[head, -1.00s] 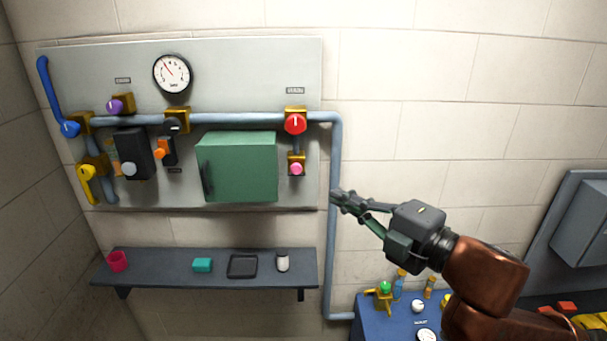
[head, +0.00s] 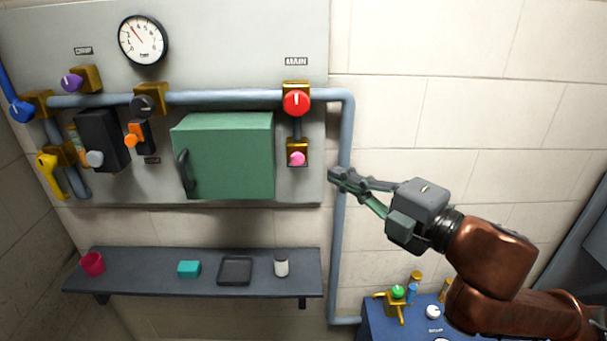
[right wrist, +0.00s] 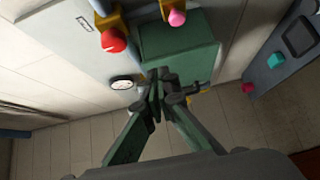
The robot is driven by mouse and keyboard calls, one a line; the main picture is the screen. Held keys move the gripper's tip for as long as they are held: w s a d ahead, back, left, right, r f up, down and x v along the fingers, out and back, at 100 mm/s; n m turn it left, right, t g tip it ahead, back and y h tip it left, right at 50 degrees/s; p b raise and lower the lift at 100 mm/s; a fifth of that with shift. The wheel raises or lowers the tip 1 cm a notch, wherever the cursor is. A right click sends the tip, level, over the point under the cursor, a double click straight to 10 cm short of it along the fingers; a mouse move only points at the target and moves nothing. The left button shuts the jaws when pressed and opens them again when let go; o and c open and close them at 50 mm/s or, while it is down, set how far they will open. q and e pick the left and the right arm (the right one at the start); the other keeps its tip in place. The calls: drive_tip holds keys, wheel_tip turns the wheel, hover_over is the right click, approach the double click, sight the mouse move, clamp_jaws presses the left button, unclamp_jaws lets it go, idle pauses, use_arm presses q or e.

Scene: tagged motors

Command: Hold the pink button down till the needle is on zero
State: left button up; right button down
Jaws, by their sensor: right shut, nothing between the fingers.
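The pink button (head: 297,158) sits in a brass mount on the right of the grey wall panel, below a red knob (head: 296,103). It also shows in the right wrist view (right wrist: 177,17). The round white gauge (head: 143,40) is at the panel's upper left; its needle points up and left, among the low numbers. My right gripper (head: 338,177) is shut and empty. In the head view its tips appear right of and slightly below the button, apart from it. The right wrist view also shows the closed fingers (right wrist: 165,88). My left gripper is not in view.
A green box (head: 225,155) with a handle juts out left of the button. A grey-blue pipe (head: 340,240) runs down near my right fingertips. A dark shelf (head: 205,285) below holds small items. A blue unit (head: 380,318) stands at the lower right.

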wheel_tip(320, 180, down, 4)
drive_tip(key=w+b, duration=0.1)
drive_tip(key=b, duration=0.2)
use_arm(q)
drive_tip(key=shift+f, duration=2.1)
use_arm(e)
drive_tip(key=p, duration=1.2)
approach(292, 161)
drive_tip(key=x, duration=0.5)
drive_tip(key=shift+w+a+r, duration=0.1)
drive_tip(key=shift+w+a, duration=0.05)
drive_tip(key=shift+a, duration=0.05)
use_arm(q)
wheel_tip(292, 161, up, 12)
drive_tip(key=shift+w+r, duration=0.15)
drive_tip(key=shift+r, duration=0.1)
use_arm(e)
drive_tip(key=shift+w+a, duration=0.15)
